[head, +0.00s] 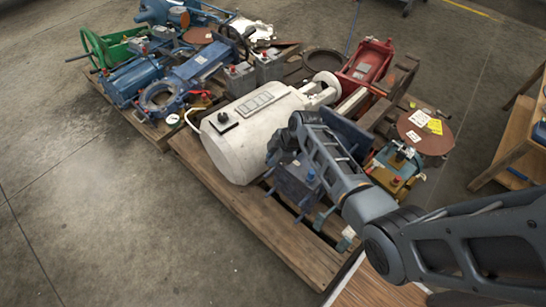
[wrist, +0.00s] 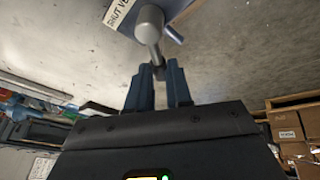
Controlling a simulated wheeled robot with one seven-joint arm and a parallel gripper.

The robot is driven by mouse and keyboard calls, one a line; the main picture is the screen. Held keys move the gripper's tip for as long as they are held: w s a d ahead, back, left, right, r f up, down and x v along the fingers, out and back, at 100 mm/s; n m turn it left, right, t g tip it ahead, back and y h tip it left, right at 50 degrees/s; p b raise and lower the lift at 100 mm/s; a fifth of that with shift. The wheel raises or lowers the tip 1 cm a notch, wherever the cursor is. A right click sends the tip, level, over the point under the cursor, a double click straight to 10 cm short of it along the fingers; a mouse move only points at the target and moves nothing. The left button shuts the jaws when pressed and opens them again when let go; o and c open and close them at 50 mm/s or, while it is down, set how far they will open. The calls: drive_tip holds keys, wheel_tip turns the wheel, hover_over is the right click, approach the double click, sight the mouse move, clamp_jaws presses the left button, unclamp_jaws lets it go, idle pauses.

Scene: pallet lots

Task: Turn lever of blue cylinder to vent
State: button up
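In the wrist view a grey lever with a rounded head (wrist: 150,22) runs down to my fingertips. The lever and fingertips cannot be made out there.
A large white tank (head: 245,135) lies just left of my wrist. A red machine (head: 368,60) and a rusty disc with yellow tags (head: 426,132) stand to the right. The wooden pallet (head: 235,200) is crowded; the concrete floor at left is clear.

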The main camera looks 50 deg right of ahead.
clamp_jaws()
idle(0.4)
drive_tip(key=shift+s+a+n+g+y+b, duration=0.1)
drive_tip(key=shift+s+n+g+y+b, duration=0.25)
drive_tip(key=shift+n, duration=0.95)
drive_tip(key=shift+s+a+n+g+y+b, duration=0.2)
drive_tip(key=shift+s+n+g+y, duration=0.3)
drive_tip(key=shift+n, duration=0.8)
drive_tip(key=shift+s+a+n+g+y+b, duration=0.1)
drive_tip(key=shift+s+n+g+y+b, duration=0.3)
drive_tip(key=shift+n, duration=0.9)
drive_tip(key=shift+s+d, duration=0.1)
drive_tip(key=shift+s, duration=0.05)
drive_tip(key=shift+o, duration=2.4)
unclamp_jaws()
